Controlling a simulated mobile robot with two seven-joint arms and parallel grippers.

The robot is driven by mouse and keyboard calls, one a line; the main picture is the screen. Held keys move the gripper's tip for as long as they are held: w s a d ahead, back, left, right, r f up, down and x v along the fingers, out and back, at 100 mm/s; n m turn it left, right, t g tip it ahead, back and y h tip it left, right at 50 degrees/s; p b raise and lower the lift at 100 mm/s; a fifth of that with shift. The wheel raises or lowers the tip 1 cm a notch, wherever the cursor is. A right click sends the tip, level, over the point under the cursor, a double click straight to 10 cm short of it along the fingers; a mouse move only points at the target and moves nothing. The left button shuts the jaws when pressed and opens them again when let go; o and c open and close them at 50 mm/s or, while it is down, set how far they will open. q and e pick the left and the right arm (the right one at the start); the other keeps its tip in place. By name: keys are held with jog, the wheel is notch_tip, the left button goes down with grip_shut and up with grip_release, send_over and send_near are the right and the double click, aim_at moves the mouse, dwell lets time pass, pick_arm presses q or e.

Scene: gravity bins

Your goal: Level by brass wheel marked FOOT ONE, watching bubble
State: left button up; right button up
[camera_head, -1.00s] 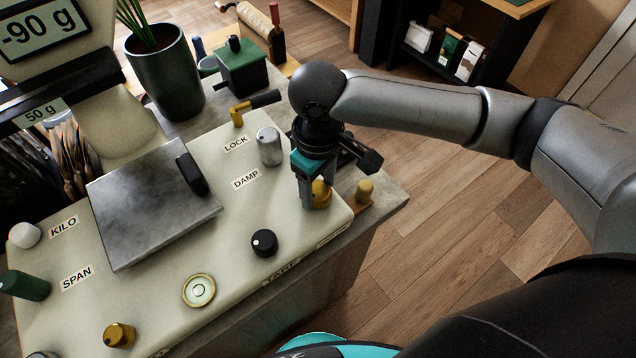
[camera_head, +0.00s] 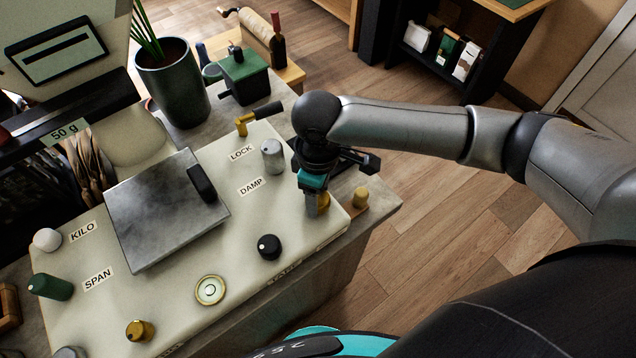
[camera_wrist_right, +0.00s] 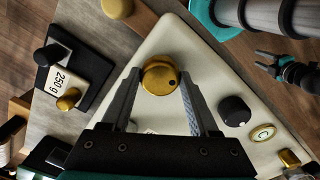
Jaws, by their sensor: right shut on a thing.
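A brass wheel (camera_head: 325,201) sits at the right corner of the cream scale body (camera_head: 190,305). My right gripper (camera_head: 318,210) comes down over it and is shut on it. In the right wrist view the wheel (camera_wrist_right: 159,76) sits between the two fingertips, a dark dot on its face. I cannot read a FOOT ONE mark. The round bubble level (camera_head: 210,290) lies near the front edge; its bubble looks near the middle, too small to judge exactly. My left gripper (camera_wrist_right: 268,63) shows small at the right of the wrist view, its jaws apart and empty.
A black knob (camera_head: 269,247) stands between wheel and level. Another brass knob (camera_head: 140,330) is at the front left. A grey pan (camera_head: 165,220), a silver DAMP knob (camera_head: 273,156) and a LOCK lever (camera_head: 242,124) stand farther back. Bare floor lies right.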

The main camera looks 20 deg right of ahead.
jog(key=shift+n+p, duration=1.05)
jog(key=shift+n, duration=0.05)
jog(key=o, duration=1.4)
notch_tip(320, 180, up, 15)
jog(key=shift+r+p, duration=0.15)
jog(key=shift+p, duration=0.5)
